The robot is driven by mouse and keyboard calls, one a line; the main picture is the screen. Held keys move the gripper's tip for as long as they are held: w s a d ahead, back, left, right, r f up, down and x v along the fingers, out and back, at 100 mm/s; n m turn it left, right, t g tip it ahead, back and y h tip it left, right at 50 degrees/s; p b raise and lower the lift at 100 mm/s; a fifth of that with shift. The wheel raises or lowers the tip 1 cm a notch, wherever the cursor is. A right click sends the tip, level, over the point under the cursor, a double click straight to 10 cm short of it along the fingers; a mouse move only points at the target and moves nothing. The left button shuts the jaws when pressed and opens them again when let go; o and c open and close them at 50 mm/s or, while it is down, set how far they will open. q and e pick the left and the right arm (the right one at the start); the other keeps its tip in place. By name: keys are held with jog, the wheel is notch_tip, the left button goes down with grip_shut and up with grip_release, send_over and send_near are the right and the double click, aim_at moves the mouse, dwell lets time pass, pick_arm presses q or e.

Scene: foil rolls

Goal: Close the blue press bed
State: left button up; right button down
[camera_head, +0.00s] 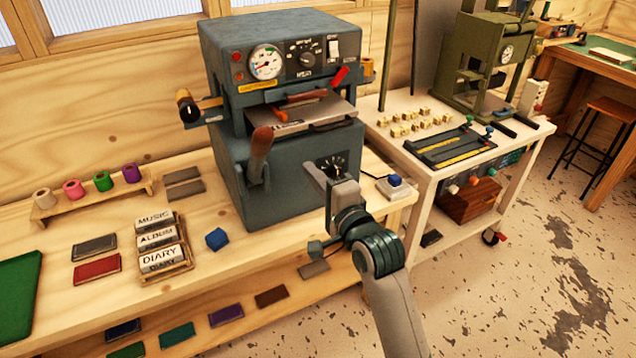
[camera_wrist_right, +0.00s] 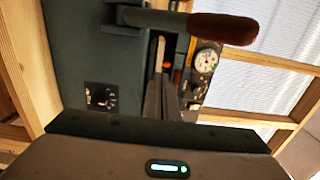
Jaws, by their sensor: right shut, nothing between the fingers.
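The blue press (camera_head: 305,180) stands on the wooden bench in the head view. Its metal bed (camera_head: 318,111) is slid partly out of the front opening, with a dark handle (camera_head: 333,124) along its front edge. A brown-gripped lever (camera_head: 260,145) hangs at the left of the press front. My right gripper (camera_head: 312,176) is shut and empty, in front of the lower press body, below the bed and right of the lever. In the right wrist view its fingers (camera_wrist_right: 163,92) are together and point toward the press, whose dial (camera_wrist_right: 101,97) shows at left. My left gripper is out of view.
A green press (camera_head: 480,60) stands on the right-hand table.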

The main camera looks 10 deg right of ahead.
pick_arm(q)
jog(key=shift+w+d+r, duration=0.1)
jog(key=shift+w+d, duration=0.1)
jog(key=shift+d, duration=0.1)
pick_arm(e)
jog(key=shift+v, duration=1.15)
jog(key=w+a+r+n+g+y+p, duration=0.1)
jog(key=w+r+n+g+p, duration=0.15)
jog(key=w+r+p, duration=0.35)
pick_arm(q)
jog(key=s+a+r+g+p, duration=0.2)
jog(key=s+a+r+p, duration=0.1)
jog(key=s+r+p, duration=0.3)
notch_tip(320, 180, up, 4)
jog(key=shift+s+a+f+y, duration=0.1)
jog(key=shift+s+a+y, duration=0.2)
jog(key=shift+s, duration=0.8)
pick_arm(e)
jog(key=w+d+r+m+g+h, duration=0.1)
jog(key=w+d+m+g+h, duration=0.1)
jog(key=w+d, duration=0.4)
jog(key=d+g+h, duration=0.1)
jog(key=d, duration=0.3)
jog(key=shift+w+d+r, duration=0.2)
jog(key=shift+w+d, duration=0.2)
